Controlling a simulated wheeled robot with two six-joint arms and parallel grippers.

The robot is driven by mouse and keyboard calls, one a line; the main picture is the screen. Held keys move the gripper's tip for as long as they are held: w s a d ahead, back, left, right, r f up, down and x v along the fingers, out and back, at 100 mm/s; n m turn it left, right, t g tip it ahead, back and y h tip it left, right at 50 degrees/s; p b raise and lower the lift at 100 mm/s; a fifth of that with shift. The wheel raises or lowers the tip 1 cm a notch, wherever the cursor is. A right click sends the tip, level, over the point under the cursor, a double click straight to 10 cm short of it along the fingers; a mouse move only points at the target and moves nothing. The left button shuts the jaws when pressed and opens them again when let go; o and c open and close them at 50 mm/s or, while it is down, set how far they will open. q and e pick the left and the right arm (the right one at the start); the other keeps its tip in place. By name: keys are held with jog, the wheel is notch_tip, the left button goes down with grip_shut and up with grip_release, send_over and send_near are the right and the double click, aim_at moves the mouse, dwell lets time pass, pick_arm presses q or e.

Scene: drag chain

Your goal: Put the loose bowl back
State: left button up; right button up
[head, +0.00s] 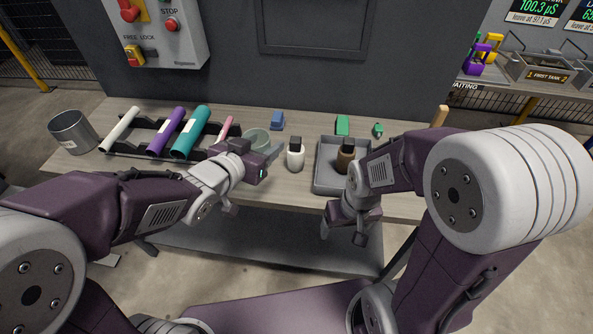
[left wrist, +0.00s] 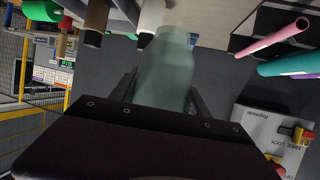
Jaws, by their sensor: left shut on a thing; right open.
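The bowl (head: 257,136) is pale green and translucent, behind my left gripper (head: 260,152) near the middle of the table. In the left wrist view the bowl (left wrist: 165,75) fills the space between the fingers, which are shut on it. The head view does not show clearly whether it touches the table, and its lower part is hidden by the gripper. My right gripper (head: 343,232) is open and empty, pointing down in front of the table's front edge.
A dark rack (head: 140,150) with white, purple, teal and pink tubes is left of the bowl. A metal can (head: 73,132) stands far left. Right are a white bottle (head: 296,156) and a grey tray (head: 328,178) with a brown bottle (head: 345,158). Blue and green blocks lie behind.

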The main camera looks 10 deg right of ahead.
pick_arm(q)
jog(key=shift+a, duration=0.1)
jog(key=w+f+b, duration=0.1)
jog(key=w+f, duration=0.4)
jog(key=w, duration=0.1)
jog(key=w+f+b, duration=0.2)
jog(key=w+f, duration=0.3)
jog(key=f, duration=0.1)
jog(key=shift+w+a+f, duration=0.2)
jog(key=shift+w, duration=0.2)
jog(key=shift+r, duration=0.1)
